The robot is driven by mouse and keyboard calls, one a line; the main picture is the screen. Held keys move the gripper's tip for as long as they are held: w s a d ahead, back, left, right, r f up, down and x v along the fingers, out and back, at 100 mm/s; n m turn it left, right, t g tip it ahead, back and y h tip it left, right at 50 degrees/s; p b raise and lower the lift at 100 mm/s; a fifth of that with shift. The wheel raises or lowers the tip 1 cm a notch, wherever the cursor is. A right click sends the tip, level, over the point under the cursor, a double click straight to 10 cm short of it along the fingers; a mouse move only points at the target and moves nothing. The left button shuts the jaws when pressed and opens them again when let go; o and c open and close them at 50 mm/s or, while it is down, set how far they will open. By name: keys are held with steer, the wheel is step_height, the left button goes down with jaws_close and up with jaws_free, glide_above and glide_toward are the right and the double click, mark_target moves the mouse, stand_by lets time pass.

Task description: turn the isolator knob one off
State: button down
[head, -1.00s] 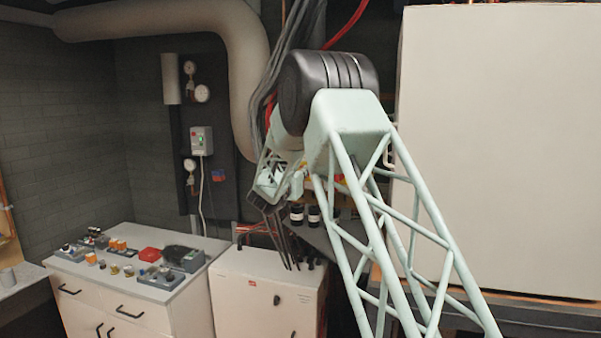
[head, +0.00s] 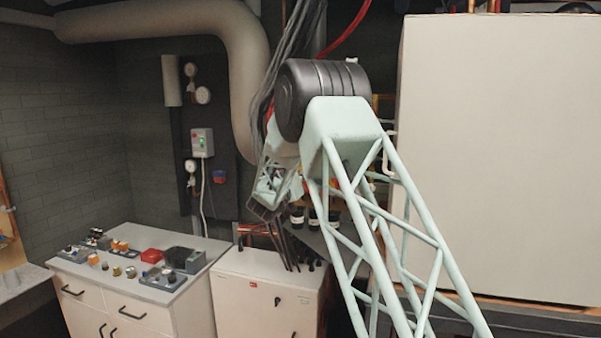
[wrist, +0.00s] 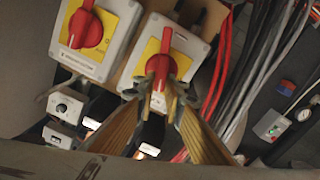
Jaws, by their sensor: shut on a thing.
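In the wrist view, two grey isolator boxes with yellow plates and red knobs sit side by side. My gripper (wrist: 163,90) is closed around the red knob (wrist: 158,66) of the right isolator box (wrist: 190,45), with a finger on each side of its lower part. That knob's grip lies roughly upright in the picture. The left red knob (wrist: 86,29) is free and slightly tilted on its box (wrist: 118,22). The box labels are too small to read. In the head view, my arm hides most of the isolators.
Red and grey cables (wrist: 262,65) run close to the right of the isolator. A small grey box with a green light (wrist: 270,124) lies farther off. In the head view, a white cabinet (head: 262,285) and a drawer unit with loose parts (head: 140,312) stand at left.

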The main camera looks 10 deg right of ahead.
steer(key=shift+w+a+f+n+p, duration=0.1)
steer(key=shift+a+f+n+p, duration=0.1)
steer(key=shift+n+p, duration=1.55)
steer(key=shift+w+a+f+n+p, duration=0.2)
steer(key=shift+n+p, duration=0.6)
steer(key=shift+n, duration=2)
steer(key=shift+s+a+f+n+p, duration=0.1)
steer(key=shift+f+n+p, duration=0.15)
steer(key=shift+n+p, duration=1.5)
steer(key=shift+n+b, duration=0.45)
steer(key=shift+n, duration=0.25)
steer(key=c, duration=2.7)
jaws_free()
steer(key=shift+s, duration=0.1)
steer(key=v, duration=1.1)
steer(key=shift+s+a, duration=0.2)
steer(key=shift+s, duration=0.15)
